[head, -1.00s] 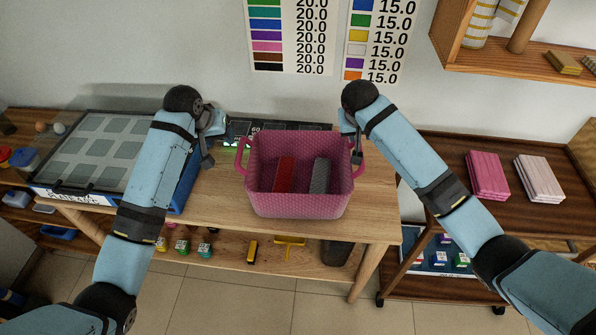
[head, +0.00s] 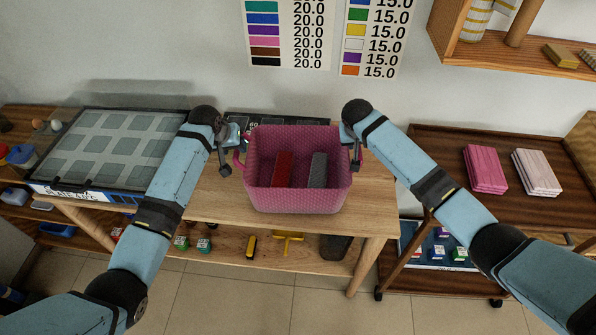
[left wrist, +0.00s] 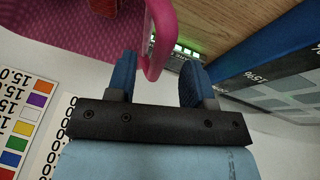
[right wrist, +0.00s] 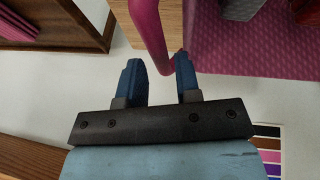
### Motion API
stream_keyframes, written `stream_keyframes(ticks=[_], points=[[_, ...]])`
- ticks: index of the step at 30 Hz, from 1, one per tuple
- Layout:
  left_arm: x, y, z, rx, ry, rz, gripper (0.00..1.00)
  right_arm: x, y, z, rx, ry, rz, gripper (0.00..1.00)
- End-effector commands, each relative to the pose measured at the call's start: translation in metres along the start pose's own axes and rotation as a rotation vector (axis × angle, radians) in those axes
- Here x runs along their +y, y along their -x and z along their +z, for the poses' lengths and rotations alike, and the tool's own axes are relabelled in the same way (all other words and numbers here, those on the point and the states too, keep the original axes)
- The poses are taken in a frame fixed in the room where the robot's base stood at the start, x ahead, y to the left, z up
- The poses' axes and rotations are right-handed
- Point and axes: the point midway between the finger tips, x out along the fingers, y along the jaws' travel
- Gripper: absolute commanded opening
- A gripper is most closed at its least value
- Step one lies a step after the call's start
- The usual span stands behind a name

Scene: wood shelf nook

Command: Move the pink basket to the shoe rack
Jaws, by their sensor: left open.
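The pink basket (head: 297,200) stands upright on the wooden table, with a red block (head: 283,168) and a grey block (head: 318,170) inside. My left gripper (head: 228,160) is open at the basket's left handle (head: 238,160). In the left wrist view that handle (left wrist: 158,35) hangs between the spread fingers (left wrist: 157,82). My right gripper (head: 356,155) is at the right handle. In the right wrist view its fingers (right wrist: 160,80) are apart, with the handle (right wrist: 150,35) between them, close to the right finger. I cannot tell which furniture is the shoe rack.
A dark wheeled cart (head: 440,150) with pink towels (head: 485,168) and pale towels (head: 536,172) stands at right. Small items sit on the shelf below. A wall shelf (head: 500,60) is at upper right.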

Motion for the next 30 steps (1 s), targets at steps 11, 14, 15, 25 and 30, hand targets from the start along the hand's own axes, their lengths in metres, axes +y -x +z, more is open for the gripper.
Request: stream_keyframes(ticks=[11,14,15,25,30], points=[[0.0,-0.033,0.0,0.0,-0.001,0.0,0.48,0.0,-0.034,0.0,-0.001,0.0,0.0,0.31],[0.0,-0.034,0.0,0.001,-0.001,0.0,0.48,0.0,-0.035,0.0,-0.001,0.0,0.0,0.31],[0.0,-0.034,0.0,0.001,-0.001,0.0,0.48,0.0,-0.034,0.0,-0.001,0.0,0.0,0.31],[0.0,-0.034,0.0,0.0,0.0,-0.001,0.02,0.0,-0.034,0.0,0.0,0.0,0.0,0.0],[0.0,-0.033,-0.001,0.002,-0.001,0.0,0.0,0.0,-0.033,-0.001,0.002,-0.001,-0.001,0.0]])
